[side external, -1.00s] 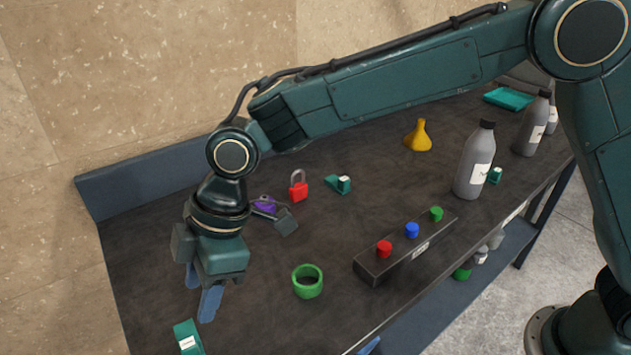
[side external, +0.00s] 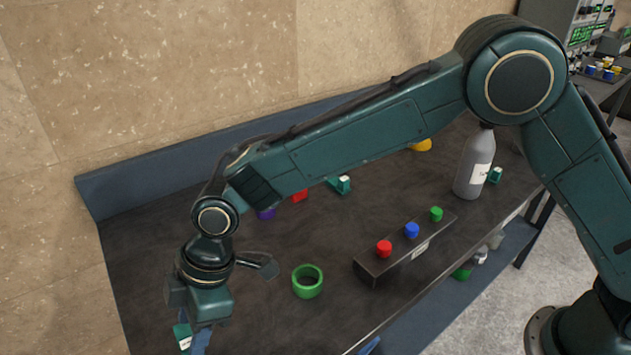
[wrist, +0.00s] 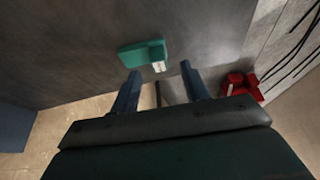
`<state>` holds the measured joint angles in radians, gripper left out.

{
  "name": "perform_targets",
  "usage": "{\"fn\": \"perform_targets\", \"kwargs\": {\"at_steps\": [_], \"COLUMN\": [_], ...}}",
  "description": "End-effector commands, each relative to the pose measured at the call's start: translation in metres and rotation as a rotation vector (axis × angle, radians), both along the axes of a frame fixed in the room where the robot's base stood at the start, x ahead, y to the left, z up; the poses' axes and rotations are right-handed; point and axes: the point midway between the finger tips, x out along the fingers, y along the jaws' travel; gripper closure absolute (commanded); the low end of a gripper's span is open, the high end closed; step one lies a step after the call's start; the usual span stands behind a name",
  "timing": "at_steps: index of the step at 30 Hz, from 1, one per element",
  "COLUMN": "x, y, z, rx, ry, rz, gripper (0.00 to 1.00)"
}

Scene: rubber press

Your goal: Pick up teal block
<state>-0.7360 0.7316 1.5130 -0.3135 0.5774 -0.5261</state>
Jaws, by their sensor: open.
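A teal block (side external: 181,333) with a white label lies on the dark table's near left part, partly hidden behind my gripper (side external: 199,338) in the side view. In the wrist view the teal block (wrist: 141,54) is just ahead of the fingertips, a little left of the middle of the gap. My gripper (wrist: 161,72) is open, with nothing between its fingers. Two more teal pieces with white labels are on the table: one at the back middle (side external: 341,185), one by the grey bottle (side external: 495,175).
A green ring (side external: 307,283) and a button box (side external: 375,266) with red, blue and green buttons stand to the right. A grey bottle (side external: 472,170) is farther right. A red object (wrist: 240,86) shows right of the fingers in the wrist view. A low back rail (side external: 130,190) edges the table.

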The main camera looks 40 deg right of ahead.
Motion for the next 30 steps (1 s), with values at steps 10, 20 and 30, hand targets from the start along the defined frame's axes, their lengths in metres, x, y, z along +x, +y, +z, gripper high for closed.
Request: {"fn": "perform_targets", "kwargs": {"at_steps": [10,20,30], "x": [0.002,0.002,0.002], "y": [0.011,0.012,0.012], "z": [-0.029,-0.029,-0.029], "rx": [0.0,0.001,0.0], "ry": [-0.001,-0.001,-0.001], "rz": [0.0,0.0,0.0], "gripper": [0.55,0.55,0.86]}}
